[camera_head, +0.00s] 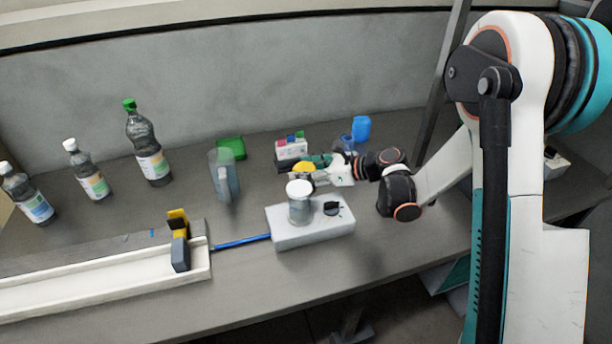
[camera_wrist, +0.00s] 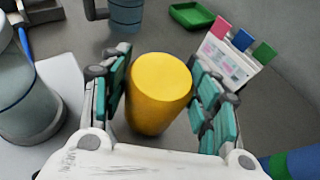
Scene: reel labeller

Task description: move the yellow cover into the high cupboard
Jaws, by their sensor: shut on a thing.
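The yellow cover (camera_wrist: 160,95) is a short, slightly tapered cylinder with a flat top. In the wrist view it stands between the two teal-padded fingers of my gripper (camera_wrist: 165,100), which are shut on it. In the head view only a small yellow part of the cover (camera_head: 304,167) shows behind the white box with a knob, with my gripper (camera_head: 312,168) reaching it from the right. Whether the cover touches the table I cannot tell. I see no high cupboard that I can make out in either view.
A grey box with a knob (camera_head: 328,229) and a lidded jar (camera_head: 300,208) stands in front of my gripper. Close by are a clear jug (camera_head: 224,178), a green tray (camera_head: 231,148), a box with coloured tabs (camera_head: 291,150) and a blue cup (camera_head: 361,128). Bottles stand far left.

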